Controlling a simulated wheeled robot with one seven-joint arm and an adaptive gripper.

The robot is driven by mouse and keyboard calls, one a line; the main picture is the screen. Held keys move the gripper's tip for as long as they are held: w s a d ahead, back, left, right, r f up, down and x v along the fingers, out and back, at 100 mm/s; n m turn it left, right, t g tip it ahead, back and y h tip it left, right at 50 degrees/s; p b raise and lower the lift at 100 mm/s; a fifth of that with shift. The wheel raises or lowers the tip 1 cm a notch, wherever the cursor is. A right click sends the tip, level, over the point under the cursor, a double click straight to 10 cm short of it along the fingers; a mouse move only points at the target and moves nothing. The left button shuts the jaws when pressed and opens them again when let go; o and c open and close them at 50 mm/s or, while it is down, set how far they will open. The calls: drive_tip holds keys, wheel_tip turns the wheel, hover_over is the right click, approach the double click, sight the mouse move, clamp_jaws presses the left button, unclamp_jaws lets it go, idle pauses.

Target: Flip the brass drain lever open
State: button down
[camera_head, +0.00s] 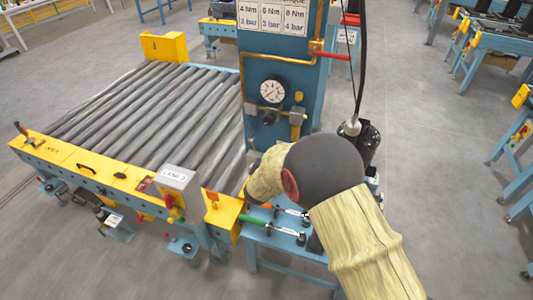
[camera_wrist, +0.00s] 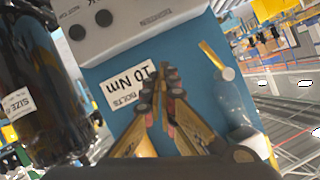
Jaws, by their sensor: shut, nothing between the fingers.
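In the wrist view, a narrow brass-yellow lever (camera_wrist: 212,55) slants on the blue panel, with a round pale pivot (camera_wrist: 227,73) at its lower end. It looks like the drain lever. A clear bowl-like part lies just below the pivot (camera_wrist: 228,105). My gripper (camera_wrist: 168,75) is shut and empty in the middle of the wrist view, its fingertips to the left of the lever and apart from it in the picture. Its depth from the panel is hard to judge. In the head view, my arm hides the gripper, and I cannot pick out the lever surely.
A blue column (camera_head: 255,60) carries a gauge (camera_head: 271,90), brass piping and a red handle (camera_head: 333,55). A roller conveyor (camera_head: 150,105) stands left. Tools lie on a low blue bench (camera_head: 262,236). A black cylinder (camera_wrist: 40,90) and a 10 Nm label (camera_wrist: 128,87) are near my gripper.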

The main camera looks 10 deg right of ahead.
drive_tip(key=s+a+p, duration=0.1)
drive_tip(key=s, duration=0.5)
drive_tip(key=shift+s+r, duration=0.25)
drive_tip(key=shift+r, duration=0.05)
drive_tip(key=shift+a, duration=0.1)
